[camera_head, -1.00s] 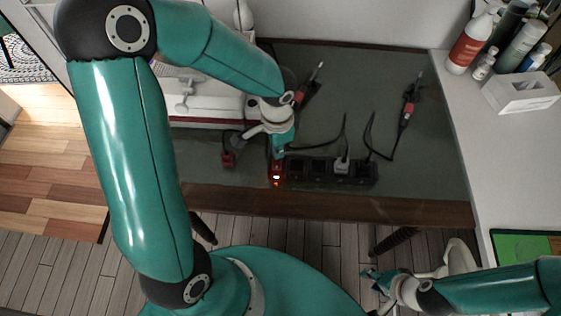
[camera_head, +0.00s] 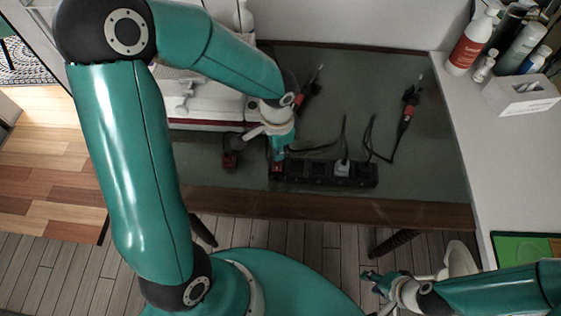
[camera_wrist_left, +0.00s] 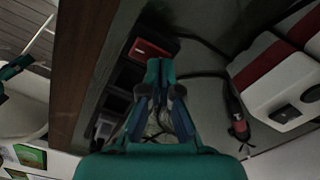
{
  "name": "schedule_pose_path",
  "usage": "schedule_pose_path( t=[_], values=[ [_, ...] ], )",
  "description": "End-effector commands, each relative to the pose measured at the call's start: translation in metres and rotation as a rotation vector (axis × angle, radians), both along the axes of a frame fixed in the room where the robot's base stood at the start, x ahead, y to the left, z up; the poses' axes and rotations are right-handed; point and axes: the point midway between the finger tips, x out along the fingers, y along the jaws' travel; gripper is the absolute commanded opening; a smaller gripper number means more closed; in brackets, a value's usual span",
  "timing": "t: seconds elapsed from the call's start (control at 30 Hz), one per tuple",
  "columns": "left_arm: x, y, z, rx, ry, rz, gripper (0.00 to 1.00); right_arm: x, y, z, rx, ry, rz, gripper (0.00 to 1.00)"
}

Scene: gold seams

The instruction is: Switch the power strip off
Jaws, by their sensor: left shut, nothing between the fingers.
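The black power strip (camera_head: 318,172) lies on the dark table near its front edge, with one pale plug (camera_head: 342,168) in it and cords trailing behind. Its red switch (camera_head: 277,167) is at the left end and is dark, with no glow. The switch also shows in the left wrist view (camera_wrist_left: 150,48). My left gripper (camera_head: 278,152) is shut and empty, its fingertips at or just above the switch; I cannot tell whether they touch it. In the left wrist view its closed fingertips (camera_wrist_left: 160,68) are beside the switch. My right gripper (camera_head: 376,284) is low at the right, away from the table.
A red-tipped tool (camera_head: 406,114) and another (camera_head: 308,88) lie on the table behind the strip. A red-and-white machine (camera_head: 205,105) stands at the left. Bottles (camera_head: 472,40) and a white holder (camera_head: 520,92) stand on the right counter. A loose dark-red plug (camera_head: 229,160) lies left of the strip.

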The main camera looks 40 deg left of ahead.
Motion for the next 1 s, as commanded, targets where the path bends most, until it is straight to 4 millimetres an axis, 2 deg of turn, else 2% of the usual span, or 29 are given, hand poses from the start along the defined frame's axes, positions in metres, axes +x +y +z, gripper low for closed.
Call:
schedule_pose_path(
  t=[0.03,0.6,1.0],
  values=[
    [0.000,0.000,0.008,0.000,-0.001,0.000,0.00,0.000,0.000,0.007,0.000,0.000,0.000,0.40],
    [0.001,0.000,0.054,0.000,-0.002,0.000,0.00,0.000,0.000,0.041,0.000,0.000,0.000,0.40],
    [0.000,0.000,0.058,0.000,-0.001,0.000,0.00,0.000,0.000,0.044,0.000,0.000,0.000,0.40]
  ],
)
